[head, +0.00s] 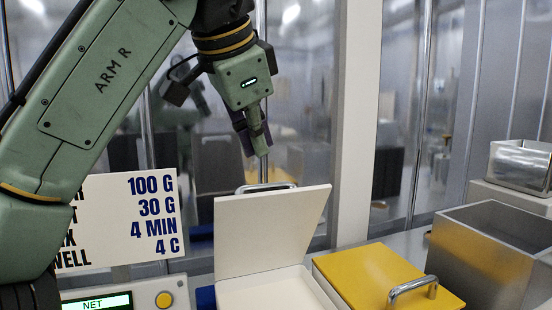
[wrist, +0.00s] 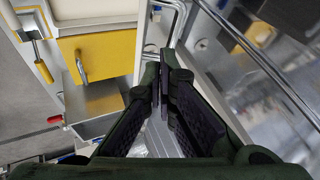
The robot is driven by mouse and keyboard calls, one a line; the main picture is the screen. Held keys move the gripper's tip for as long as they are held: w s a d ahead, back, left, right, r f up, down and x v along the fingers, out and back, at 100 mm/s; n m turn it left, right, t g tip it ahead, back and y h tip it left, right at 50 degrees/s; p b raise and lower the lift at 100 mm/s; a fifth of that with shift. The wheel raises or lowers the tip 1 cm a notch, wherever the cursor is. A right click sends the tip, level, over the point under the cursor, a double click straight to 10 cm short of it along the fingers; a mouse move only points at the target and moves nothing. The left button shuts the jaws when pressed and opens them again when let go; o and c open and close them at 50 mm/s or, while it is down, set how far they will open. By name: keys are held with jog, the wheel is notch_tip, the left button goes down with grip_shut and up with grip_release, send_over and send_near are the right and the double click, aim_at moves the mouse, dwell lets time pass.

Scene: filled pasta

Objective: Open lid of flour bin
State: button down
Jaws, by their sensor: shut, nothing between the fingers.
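A white bin (head: 265,290) stands at the lower middle of the head view. Its white lid (head: 270,230) stands raised, tilted steeply back, and the bin's pale inside shows. No label marks it as the flour bin. The lid's metal handle (head: 265,187) shows behind its top edge, and in the wrist view (wrist: 178,22). Beside the bin on the right is a yellow lid (head: 385,277), lying flat, with a metal handle (head: 412,287). My gripper (head: 262,153) points down above the raised white lid's handle. Its fingers (wrist: 163,62) are together and empty.
An open grey metal bin (head: 490,255) stands right of the yellow lid, with a smaller metal container (head: 520,167) behind it. A sign with blue text (head: 130,220) and a scale with a green display (head: 95,304) are at left. A glassy wall runs behind.

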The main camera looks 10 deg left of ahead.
jog(key=b, duration=0.2)
send_over(269, 211)
jog(key=f, duration=0.7)
jog(key=shift+w+a, duration=0.15)
jog(key=shift+w, duration=0.15)
jog(key=shift+w+f, duration=0.35)
jog(key=shift+w+r, duration=0.1)
